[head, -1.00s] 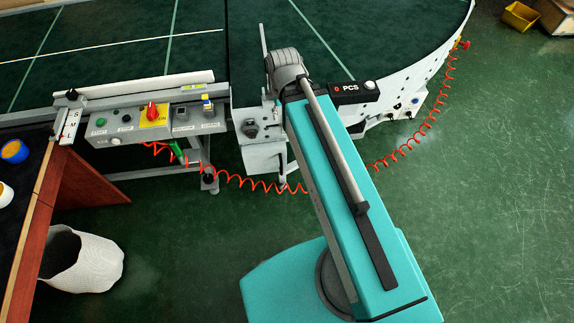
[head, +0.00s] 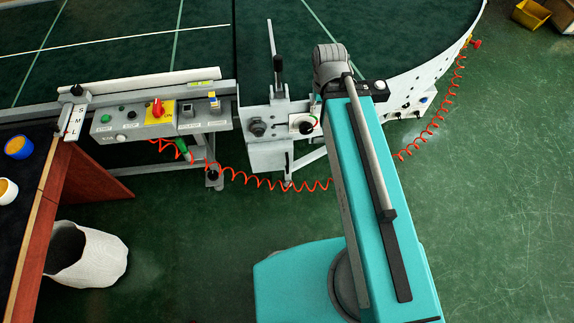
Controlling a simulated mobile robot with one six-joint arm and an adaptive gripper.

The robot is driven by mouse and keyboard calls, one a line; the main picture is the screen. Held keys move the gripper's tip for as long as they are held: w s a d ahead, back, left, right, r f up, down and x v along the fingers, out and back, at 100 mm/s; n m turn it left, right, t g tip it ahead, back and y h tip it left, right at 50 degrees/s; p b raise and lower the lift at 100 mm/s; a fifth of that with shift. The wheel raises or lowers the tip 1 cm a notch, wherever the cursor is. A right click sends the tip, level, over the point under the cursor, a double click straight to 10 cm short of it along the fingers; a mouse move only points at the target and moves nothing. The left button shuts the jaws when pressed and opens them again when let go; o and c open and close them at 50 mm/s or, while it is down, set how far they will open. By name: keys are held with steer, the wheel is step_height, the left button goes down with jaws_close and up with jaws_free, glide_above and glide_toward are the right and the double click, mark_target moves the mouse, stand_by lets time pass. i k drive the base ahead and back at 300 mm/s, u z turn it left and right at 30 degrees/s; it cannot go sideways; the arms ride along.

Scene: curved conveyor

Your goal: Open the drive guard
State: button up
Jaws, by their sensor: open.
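No part is clearly marked as the drive guard. A grey drive housing (head: 267,155) hangs under the conveyor edge, left of my arm, and could be it; I cannot tell whether it is open. Above it are a dark round knob (head: 257,128) and a light plate with a dial (head: 302,123). A black-handled lever (head: 278,63) stands above them at the belt edge. My teal arm reaches up the picture to a grey joint, just right of these parts. My gripper does not show; it is beyond or under the arm.
A control box (head: 160,115) with a red switch sits to the left. A coiled red hose (head: 240,181) crosses in front of the housing. The curved conveyor (head: 400,35) lies behind. A white basket (head: 90,262) stands at lower left. Green floor is free at right.

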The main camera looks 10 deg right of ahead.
mark_target(264, 157)
steer(key=k, duration=1.75)
steer(key=u, duration=0.55)
steer(key=i, duration=1)
